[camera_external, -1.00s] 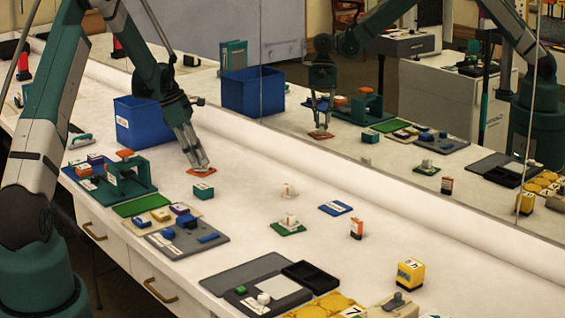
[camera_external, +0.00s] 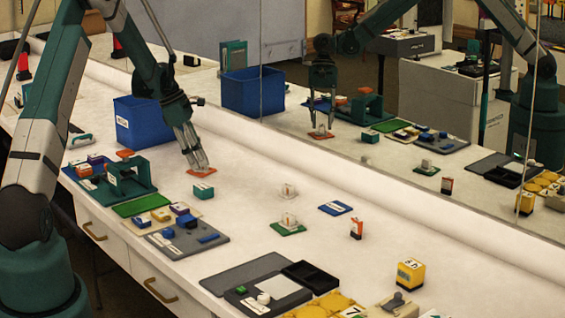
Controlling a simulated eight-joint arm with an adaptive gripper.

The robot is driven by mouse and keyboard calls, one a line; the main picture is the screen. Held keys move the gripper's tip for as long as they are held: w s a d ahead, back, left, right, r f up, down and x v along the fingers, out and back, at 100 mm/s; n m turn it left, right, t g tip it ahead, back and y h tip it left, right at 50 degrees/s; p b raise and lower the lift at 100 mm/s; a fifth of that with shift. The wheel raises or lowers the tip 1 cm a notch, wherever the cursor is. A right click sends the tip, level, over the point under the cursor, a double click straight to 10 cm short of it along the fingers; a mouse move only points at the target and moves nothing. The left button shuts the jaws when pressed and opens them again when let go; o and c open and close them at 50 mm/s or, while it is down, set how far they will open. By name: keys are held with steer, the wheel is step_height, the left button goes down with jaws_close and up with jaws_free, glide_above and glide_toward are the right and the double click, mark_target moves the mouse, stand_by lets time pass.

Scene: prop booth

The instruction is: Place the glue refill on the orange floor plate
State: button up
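My gripper (camera_external: 197,166) points down over the orange floor plate (camera_external: 210,173), which lies flat on the white table. Its fingers look spread apart. A small pale thing, which looks like the glue refill (camera_external: 201,168), is at the plate between or just below the fingertips. Its outline is small and partly hidden by the fingers. In the mirror, the reflected gripper stands above the reflected plate with a pale thing on it.
A teal block (camera_external: 204,192) stands close in front of the plate. A blue bin (camera_external: 145,124) is behind left, and a green stand (camera_external: 118,180) is to the left. White pieces, a blue plate (camera_external: 335,208) and a yellow block (camera_external: 410,273) lie to the right. The mirror wall runs behind.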

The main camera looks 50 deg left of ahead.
steer(key=p+v, duration=0.1)
steer(key=v, duration=1.1)
stand_by(0.5)
steer(key=shift+d, duration=0.15)
steer(key=s+d+r+m+y, duration=0.1)
steer(key=s+d+r+m, duration=0.25)
steer(key=d+r, duration=0.55)
steer(key=s+d+r+m+y, duration=0.15)
steer(key=d+r+m, duration=0.35)
steer(key=d, duration=0.8)
steer(key=s+d+r+m, duration=0.4)
steer(key=d+r, duration=0.2)
steer(key=d, duration=0.5)
steer(key=s+d+r+m+t, duration=0.25)
steer(key=s+d+m, duration=0.35)
steer(key=s+d, duration=0.6)
steer(key=s+d+f+m+t, duration=0.1)
steer(key=s+d+f+m, duration=0.3)
steer(key=s+d+m, duration=0.4)
steer(key=shift+s+d+y, duration=0.35)
steer(key=shift+s+d, duration=1.25)
steer(key=shift+s, duration=1.3)
